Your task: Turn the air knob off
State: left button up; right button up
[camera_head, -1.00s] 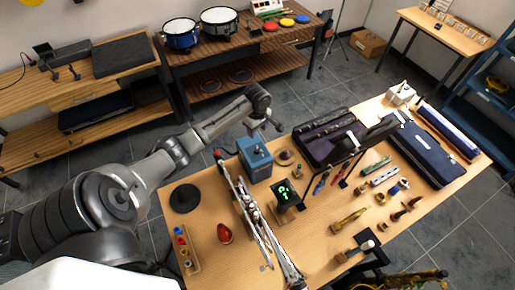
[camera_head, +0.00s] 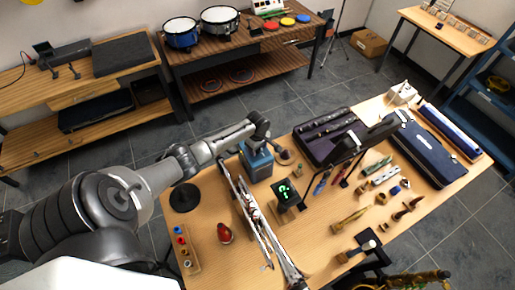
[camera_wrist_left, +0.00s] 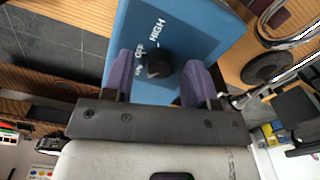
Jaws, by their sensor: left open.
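The blue box (camera_head: 257,163) stands near the table's back edge in the head view. In the left wrist view its blue face (camera_wrist_left: 190,30) carries a black round knob (camera_wrist_left: 156,66), with white lettering around it that reads HIGH, OFF and a partly hidden word. Which mark the knob points to is hard to tell. My left gripper (camera_head: 258,140) is above the box. In the left wrist view its two purple-padded fingers (camera_wrist_left: 158,80) are open, one on each side of the knob, with gaps visible between. My right gripper is not in view.
A metal stand-like instrument (camera_head: 252,215) lies just in front of the box, with a small green-lit display (camera_head: 285,193) beside it. A round black disc (camera_head: 184,197) is to the left. An open dark case (camera_head: 325,135) is to the right.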

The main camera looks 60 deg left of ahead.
pick_arm(q)
jog(key=shift+f, duration=0.15)
jog(key=shift+c, duration=0.5)
jog(key=c, duration=0.8)
